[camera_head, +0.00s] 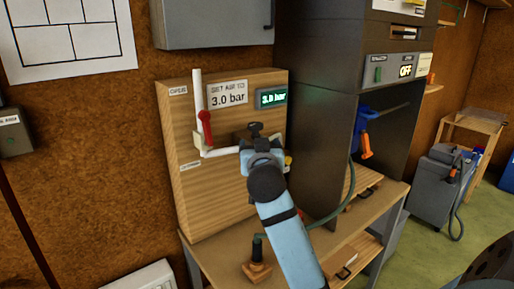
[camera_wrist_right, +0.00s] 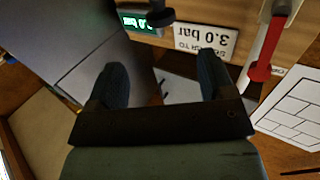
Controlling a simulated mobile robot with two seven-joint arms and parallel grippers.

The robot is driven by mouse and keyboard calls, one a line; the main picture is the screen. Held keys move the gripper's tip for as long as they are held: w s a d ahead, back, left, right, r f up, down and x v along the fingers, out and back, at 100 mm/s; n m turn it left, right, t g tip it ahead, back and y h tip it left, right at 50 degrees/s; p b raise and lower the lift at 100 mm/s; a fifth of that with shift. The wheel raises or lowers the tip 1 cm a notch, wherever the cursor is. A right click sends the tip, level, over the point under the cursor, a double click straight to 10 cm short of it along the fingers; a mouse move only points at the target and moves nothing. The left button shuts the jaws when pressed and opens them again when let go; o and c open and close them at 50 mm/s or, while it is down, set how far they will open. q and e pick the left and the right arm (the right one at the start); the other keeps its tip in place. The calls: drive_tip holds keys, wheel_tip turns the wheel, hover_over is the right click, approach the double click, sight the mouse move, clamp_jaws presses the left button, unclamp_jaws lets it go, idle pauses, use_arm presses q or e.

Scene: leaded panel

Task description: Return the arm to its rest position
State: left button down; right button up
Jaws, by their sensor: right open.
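My right arm comes in from the bottom of the head view, and its gripper (camera_head: 257,140) is in front of the wooden air panel (camera_head: 188,215). In the right wrist view the two dark fingers of this gripper (camera_wrist_right: 160,75) stand wide apart with nothing between them. Beyond them are the sign "3.0 bar" (camera_wrist_right: 213,40), upside down, and the green display (camera_wrist_right: 140,22). In the head view the display (camera_head: 272,97) reads 3.0 bar. The red lever handle (camera_head: 206,128) is on the white pipe (camera_head: 198,90), left of the gripper. My left gripper is not in view.
Below is a wooden bench (camera_head: 215,258) with a hose and a wooden block (camera_head: 257,272). A grey cart (camera_head: 432,185) stands farther right.

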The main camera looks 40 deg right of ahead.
drive_tip(key=s+a+f+n+y, duration=0.1)
drive_tip(key=a+f+n+y, duration=0.25)
drive_tip(key=f, duration=0.45)
drive_tip(key=s+a+f+n+y+p, duration=0.15)
drive_tip(key=a+f, duration=0.25)
drive_tip(key=f, duration=0.4)
drive_tip(key=a+f+n+y+b, duration=0.1)
drive_tip(key=a+f+n+y, duration=0.25)
drive_tip(key=f, duration=0.35)
drive_tip(key=s+a+f+n+g+y, duration=0.1)
drive_tip(key=s+a+f+y, duration=0.1)
drive_tip(key=s+a+f, duration=0.5)
drive_tip(key=s+a+f+n+g+y+p, duration=0.1)
drive_tip(key=s+a+f+g+y, duration=0.1)
drive_tip(key=s+a+f, duration=0.5)
drive_tip(key=s+f+y, duration=0.1)
drive_tip(key=s+f, duration=0.5)
drive_tip(key=shift+s+f, duration=0.3)
drive_tip(key=shift+f, duration=0.1)
